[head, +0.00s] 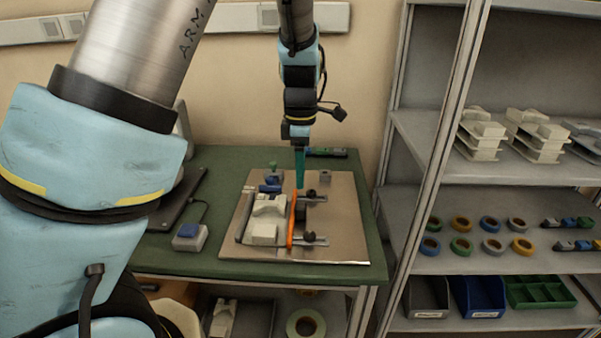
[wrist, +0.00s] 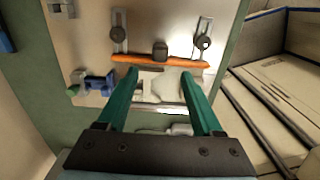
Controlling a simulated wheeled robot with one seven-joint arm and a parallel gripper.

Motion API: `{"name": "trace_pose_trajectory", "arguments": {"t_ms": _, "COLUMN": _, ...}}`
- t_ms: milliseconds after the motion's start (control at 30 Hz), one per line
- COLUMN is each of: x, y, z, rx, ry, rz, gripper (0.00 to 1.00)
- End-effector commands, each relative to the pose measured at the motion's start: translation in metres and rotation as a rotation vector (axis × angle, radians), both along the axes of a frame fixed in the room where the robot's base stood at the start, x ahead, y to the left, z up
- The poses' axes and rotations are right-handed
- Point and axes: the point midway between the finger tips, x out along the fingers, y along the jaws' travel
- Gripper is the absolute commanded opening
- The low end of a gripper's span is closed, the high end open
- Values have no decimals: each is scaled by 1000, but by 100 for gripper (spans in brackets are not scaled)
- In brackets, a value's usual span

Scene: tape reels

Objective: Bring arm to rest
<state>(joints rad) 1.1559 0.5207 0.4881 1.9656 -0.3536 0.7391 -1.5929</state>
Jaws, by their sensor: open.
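My gripper (head: 300,168) hangs from my arm above the board on the green table in the head view. In the wrist view its two teal fingers (wrist: 160,92) are spread apart with nothing held between them. Below them a white block-shaped part (head: 267,220) lies on the board, partly hidden by the fingers in the wrist view. An orange strip (head: 291,222) runs along one side of the white part; it also shows in the wrist view (wrist: 160,61). I cannot tell the exact height of the fingertips above the board.
The tan board (head: 345,220) carries dark-knobbed clamps (head: 309,237) and a small blue piece (head: 270,188). A blue-topped box (head: 189,237) sits at the left of the green table (head: 215,264). A grey shelf (head: 470,258) with several tape reels, bins and white parts stands right.

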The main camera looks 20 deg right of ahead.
Motion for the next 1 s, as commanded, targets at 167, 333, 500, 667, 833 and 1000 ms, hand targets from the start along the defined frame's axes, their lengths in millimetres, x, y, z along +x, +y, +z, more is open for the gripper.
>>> {"name": "trace_pose_trajectory", "arguments": {"t_ms": 167, "x": 0, "y": 0, "z": 0, "rx": 0, "ry": 0, "rz": 0, "gripper": 68}}
{"name": "trace_pose_trajectory", "arguments": {"t_ms": 333, "x": 7, "y": 21, "z": 2, "rx": -7, "ry": 3, "rz": -46, "gripper": 68}}
{"name": "trace_pose_trajectory", "arguments": {"t_ms": 500, "x": 16, "y": 85, "z": 9, "rx": -30, "ry": 1, "rz": -235, "gripper": 68}}
{"name": "trace_pose_trajectory", "arguments": {"t_ms": 667, "x": 14, "y": 153, "z": 16, "rx": -42, "ry": -27, "rz": -483, "gripper": 68}}
{"name": "trace_pose_trajectory", "arguments": {"t_ms": 833, "x": -2, "y": 218, "z": 23, "rx": -29, "ry": -74, "rz": -758, "gripper": 68}}
{"name": "trace_pose_trajectory", "arguments": {"t_ms": 1000, "x": -23, "y": 267, "z": 28, "rx": 15, "ry": -114, "rz": -1014, "gripper": 68}}
